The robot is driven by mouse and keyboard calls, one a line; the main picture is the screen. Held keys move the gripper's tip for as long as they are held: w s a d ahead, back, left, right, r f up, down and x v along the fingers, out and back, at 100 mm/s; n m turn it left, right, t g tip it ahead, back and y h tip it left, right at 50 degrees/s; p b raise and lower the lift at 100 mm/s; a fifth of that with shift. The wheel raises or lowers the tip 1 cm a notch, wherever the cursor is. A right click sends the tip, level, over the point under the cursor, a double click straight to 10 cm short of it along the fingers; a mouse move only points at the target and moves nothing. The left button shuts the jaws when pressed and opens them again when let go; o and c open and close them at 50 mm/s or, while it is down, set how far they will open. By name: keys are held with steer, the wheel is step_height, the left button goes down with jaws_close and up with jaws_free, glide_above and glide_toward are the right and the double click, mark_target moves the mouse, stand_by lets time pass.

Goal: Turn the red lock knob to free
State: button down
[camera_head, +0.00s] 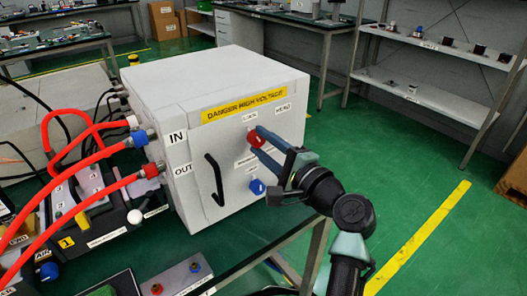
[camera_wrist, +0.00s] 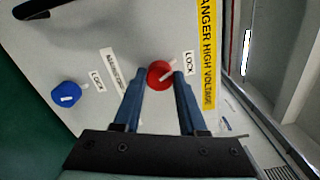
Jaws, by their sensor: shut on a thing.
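The red lock knob (camera_head: 256,138) is on the front face of a white box (camera_head: 195,75), below a yellow "DANGER HIGH VOLTAGE" strip (camera_head: 245,106). My gripper (camera_head: 262,143) reaches it from the lower right. In the wrist view the red knob (camera_wrist: 159,75) sits between the tips of my two blue fingers (camera_wrist: 160,82), which are shut on it. Its white pointer slants toward a "LOCK" label (camera_wrist: 188,63). A second label (camera_wrist: 112,71) lies on the other side, too blurred to read surely.
A blue knob (camera_head: 257,187) with its own "LOCK" label is lower on the same face. A black curved handle (camera_head: 214,180) stands out to the left. Red hoses with blue and red connectors enter the box's left side.

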steer(key=n+b, duration=0.4)
steer(key=n, duration=0.1)
steer(key=n+b, duration=0.1)
steer(key=n, duration=0.1)
steer(key=shift+f+b, duration=0.25)
steer(key=shift+b, duration=0.15)
steer(key=shift+r+n+b, duration=0.15)
steer(key=shift+n+b, duration=1.8)
steer(key=shift+n, duration=0.75)
steer(key=shift+c, duration=2.3)
jaws_free()
steer(key=p+v, duration=0.1)
steer(key=v, duration=1.2)
